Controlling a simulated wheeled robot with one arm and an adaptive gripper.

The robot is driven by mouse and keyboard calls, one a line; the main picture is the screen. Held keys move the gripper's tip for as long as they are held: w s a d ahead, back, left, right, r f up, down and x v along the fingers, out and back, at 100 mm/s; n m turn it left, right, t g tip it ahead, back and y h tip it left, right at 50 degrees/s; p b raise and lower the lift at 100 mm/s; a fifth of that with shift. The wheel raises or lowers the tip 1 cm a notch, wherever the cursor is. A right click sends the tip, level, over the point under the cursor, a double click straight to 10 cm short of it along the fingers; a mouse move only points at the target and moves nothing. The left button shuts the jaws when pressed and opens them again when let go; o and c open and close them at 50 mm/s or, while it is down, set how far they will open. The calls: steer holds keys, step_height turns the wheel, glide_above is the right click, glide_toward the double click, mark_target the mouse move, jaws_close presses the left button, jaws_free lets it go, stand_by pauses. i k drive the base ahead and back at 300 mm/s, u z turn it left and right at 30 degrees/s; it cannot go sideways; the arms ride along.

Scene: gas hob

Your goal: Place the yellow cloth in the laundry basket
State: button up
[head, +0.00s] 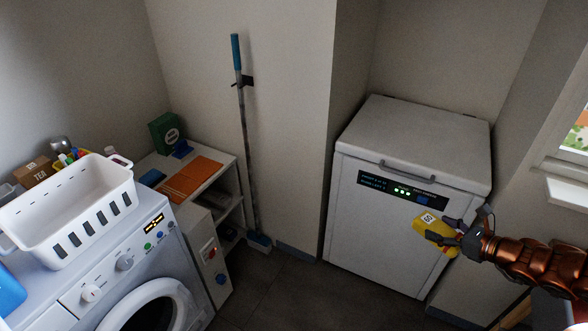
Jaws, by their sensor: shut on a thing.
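The yellow cloth (424,232) is in my gripper (452,229) at the right, in front of the white chest appliance.
The washing machine (125,263) is at the lower left. Behind it, a low shelf (205,175) holds an orange mat (190,180) and a green box (165,133). The dark floor (275,290) between is clear.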

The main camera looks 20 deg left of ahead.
mark_target(75, 209)
steer(key=u, duration=2.85)
